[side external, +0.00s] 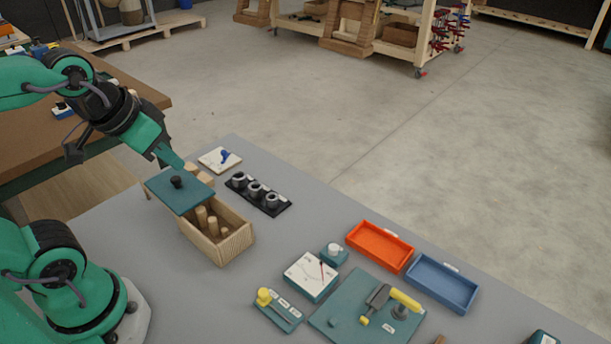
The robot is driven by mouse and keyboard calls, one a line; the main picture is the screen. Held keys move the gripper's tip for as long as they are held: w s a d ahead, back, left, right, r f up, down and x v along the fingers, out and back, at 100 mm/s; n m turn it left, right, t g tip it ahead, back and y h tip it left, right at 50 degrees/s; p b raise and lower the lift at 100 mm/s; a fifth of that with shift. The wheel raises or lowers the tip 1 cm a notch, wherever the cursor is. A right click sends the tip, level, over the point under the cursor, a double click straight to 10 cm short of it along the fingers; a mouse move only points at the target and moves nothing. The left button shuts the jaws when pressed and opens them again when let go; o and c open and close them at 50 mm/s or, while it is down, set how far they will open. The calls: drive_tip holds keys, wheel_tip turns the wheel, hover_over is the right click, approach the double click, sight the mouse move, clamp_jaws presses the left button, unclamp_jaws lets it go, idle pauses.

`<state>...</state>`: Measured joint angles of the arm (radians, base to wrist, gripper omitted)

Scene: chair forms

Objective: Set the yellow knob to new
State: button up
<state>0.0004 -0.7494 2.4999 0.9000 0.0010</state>
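The yellow knob (264,297) stands at the left end of a slot in a small teal panel (290,326) near the front of the grey table. White labels lie along the panel; their words are too small to read. My gripper (173,160) is far from the knob, up and to the left. It hangs near the back edge of a teal lid with a black knob. Its fingertips are small and partly overlap, so I cannot tell whether it is open or shut.
The teal lid (168,196) partly covers a wooden box (236,246) holding several wooden pegs. A white gauge box (310,281) and a teal board with a yellow-handled lever (345,331) stand right of the panel. An orange tray (381,258) and a blue tray (441,296) lie beyond.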

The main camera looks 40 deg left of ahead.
drive_tip(key=o, duration=0.3)
drive_tip(key=shift+w+d, duration=0.1)
drive_tip(key=shift+o, duration=0.8)
drive_tip(key=shift+w+d+f+m, duration=0.1)
drive_tip(key=shift+d+f+m, duration=0.05)
drive_tip(key=shift+m, duration=0.15)
drive_tip(key=m+g, duration=0.6)
drive_tip(key=m, duration=1.1)
hover_over(263, 291)
wheel_tip(263, 291, down, 13)
drive_tip(key=shift+f, duration=0.1)
drive_tip(key=shift+f, duration=3.9)
